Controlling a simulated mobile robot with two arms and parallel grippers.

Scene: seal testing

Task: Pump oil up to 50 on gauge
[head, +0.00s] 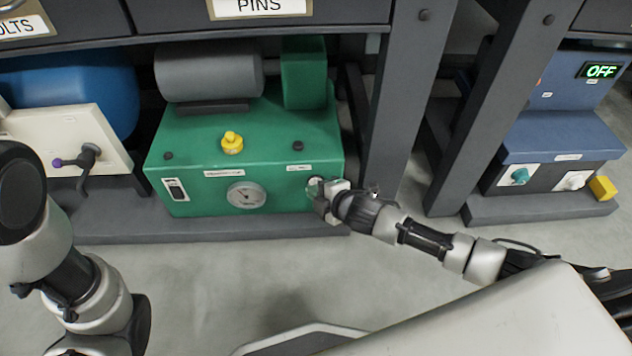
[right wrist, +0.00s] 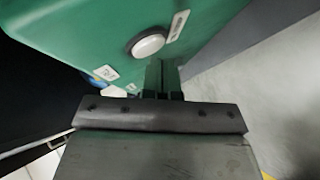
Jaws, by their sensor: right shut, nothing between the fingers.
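The green oil pump unit (head: 290,140) stands on a low shelf under the bench. A round pale button is mostly hidden behind my right gripper (head: 322,197) at the unit's right front edge. In the right wrist view the white button (right wrist: 148,43) sits in a dark ring on the green wall (right wrist: 85,30), with a label beside it. My right gripper (right wrist: 164,80) is shut and empty, its tips close to the wall below the button; contact cannot be told. My left gripper is out of view.
A yellow cap (head: 232,142) is on top of the green unit. A cream box with a dark lever (head: 88,155) stands left. A dark bench leg (head: 398,110) is right of the unit. A blue machine (head: 560,130) showing OFF stands far right. The floor in front is clear.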

